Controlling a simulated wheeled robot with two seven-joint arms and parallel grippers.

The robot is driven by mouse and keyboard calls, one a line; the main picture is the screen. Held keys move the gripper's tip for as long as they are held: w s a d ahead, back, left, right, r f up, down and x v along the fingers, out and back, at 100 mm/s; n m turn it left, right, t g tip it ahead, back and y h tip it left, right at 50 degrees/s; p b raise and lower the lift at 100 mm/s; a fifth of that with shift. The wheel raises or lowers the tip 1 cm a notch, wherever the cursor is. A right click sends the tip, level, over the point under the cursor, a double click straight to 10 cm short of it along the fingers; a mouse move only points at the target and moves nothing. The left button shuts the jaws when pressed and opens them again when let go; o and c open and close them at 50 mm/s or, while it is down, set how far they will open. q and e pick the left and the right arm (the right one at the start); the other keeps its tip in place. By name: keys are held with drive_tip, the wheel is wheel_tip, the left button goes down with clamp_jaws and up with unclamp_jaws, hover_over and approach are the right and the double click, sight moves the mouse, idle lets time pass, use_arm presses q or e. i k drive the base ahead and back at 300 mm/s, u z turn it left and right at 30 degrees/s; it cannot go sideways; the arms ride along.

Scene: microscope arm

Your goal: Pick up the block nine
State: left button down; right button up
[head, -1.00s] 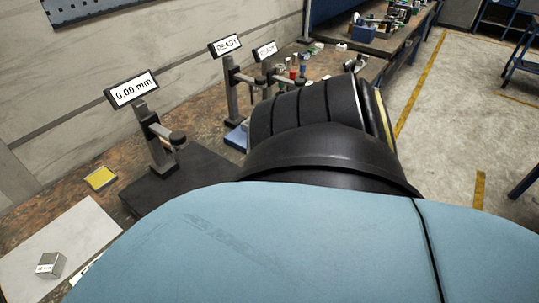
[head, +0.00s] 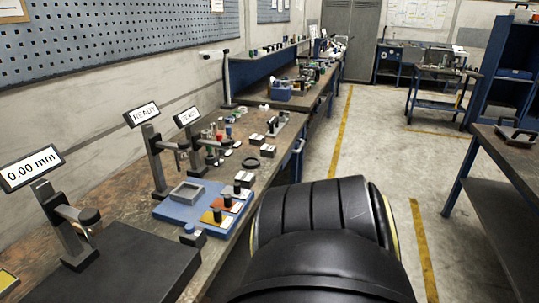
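I cannot make out a block marked nine; any labels on the small blocks are too small to read. A large black ribbed part of my own arm fills the lower middle of the head view. Neither gripper shows.
A measuring stand (head: 72,232) with a 0.00 mm display (head: 31,168) rises from a dark plate at the lower left. Two READY displays (head: 142,114) stand behind the tray. The long bench (head: 130,199) runs along the wall. Open floor (head: 385,150) lies right, beside a dark table (head: 512,160).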

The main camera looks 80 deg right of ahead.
sight(268, 150)
drive_tip(key=z, duration=0.05)
drive_tip(key=k, duration=0.75)
drive_tip(key=z, duration=2.5)
drive_tip(key=k, duration=0.35)
drive_tip(key=z, duration=1.25)
drive_tip(key=i, duration=0.3)
drive_tip(key=u, duration=0.5)
drive_tip(key=i, duration=1.95)
drive_tip(key=u, duration=1.5)
drive_tip(key=i, duration=1.05)
drive_tip(key=u, duration=1.5)
drive_tip(key=i, duration=0.15)
drive_tip(key=z, duration=0.15)
